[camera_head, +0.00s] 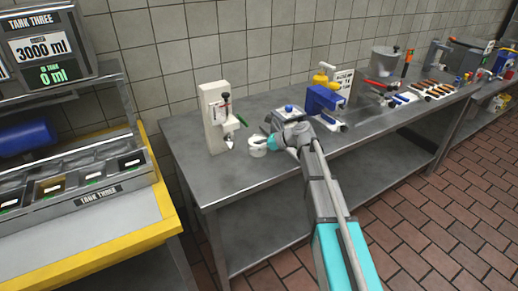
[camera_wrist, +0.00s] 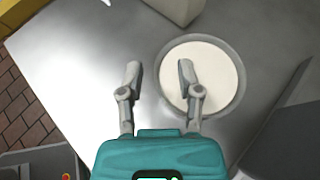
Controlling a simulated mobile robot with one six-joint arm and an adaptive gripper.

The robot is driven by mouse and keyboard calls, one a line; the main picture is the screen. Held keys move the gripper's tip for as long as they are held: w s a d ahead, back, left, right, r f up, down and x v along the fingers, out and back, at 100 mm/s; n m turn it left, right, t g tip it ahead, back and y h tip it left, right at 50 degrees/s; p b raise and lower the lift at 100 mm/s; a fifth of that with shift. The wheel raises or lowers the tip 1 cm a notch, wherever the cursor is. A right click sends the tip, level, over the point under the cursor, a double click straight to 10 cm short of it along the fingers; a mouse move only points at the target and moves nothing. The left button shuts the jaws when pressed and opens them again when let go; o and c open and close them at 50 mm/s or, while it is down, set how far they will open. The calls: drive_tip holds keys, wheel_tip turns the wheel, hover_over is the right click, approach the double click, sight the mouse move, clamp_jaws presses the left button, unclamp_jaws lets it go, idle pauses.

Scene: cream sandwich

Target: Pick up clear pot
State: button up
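The clear pot (camera_head: 257,147) stands upright on the metal table, its round opening filled with a cream-coloured content. In the wrist view the pot (camera_wrist: 232,75) is right of centre. My gripper (camera_wrist: 158,75) is open, its two fingers apart. The right finger lies over the pot's opening in the picture, and the left finger is outside the pot to the left, over bare table. Nothing is between the fingers except part of the pot's left rim. In the head view my gripper (camera_head: 273,142) is just right of the pot. Whether it touches the pot cannot be told.
A white dispenser stand (camera_head: 214,118) is on the table (camera_head: 185,140) behind and left of the pot. A blue device with a yellow top (camera_head: 322,100) stands to the right. Tools (camera_head: 435,90) lie farther right. The table's left front is clear.

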clamp_jaws()
drive_tip(key=shift+r, duration=0.15)
idle(0.4)
wheel_tip(320, 180, up, 3)
drive_tip(key=p, duration=0.3)
drive_tip(key=s+d+r+p, duration=0.8)
drive_tip(key=s+r+p, duration=0.1)
drive_tip(key=s+p, duration=0.1)
drive_tip(key=shift+s+r, duration=0.4)
drive_tip(key=shift+s, duration=0.35)
